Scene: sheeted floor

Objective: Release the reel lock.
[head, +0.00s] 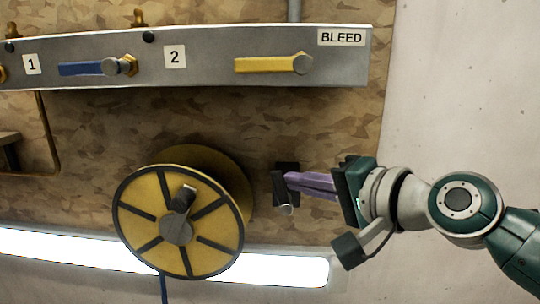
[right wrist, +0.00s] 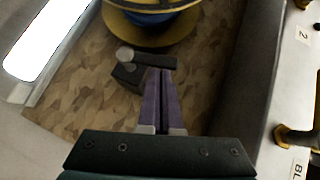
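The reel (head: 160,215) is a yellow drum with black spokes and a dark crank handle, mounted on the patterned panel. Right of it is the reel lock (head: 278,187), a small black lever on a dark block, with a silver round end at its lower end. The lock lever also shows in the right wrist view (right wrist: 153,61), lying crosswise at my fingertips. My right gripper (head: 289,179) has purple fingers close together, tips at the lever and seemingly touching it. The lever does not appear to be between the fingers. My left gripper is not in view.
A grey rail above carries a blue valve handle (head: 82,69), a yellow BLEED handle (head: 265,65) and number labels. A bright light strip (head: 285,270) runs below the reel. A blue hose (head: 163,289) hangs under the reel. The panel between rail and lock is clear.

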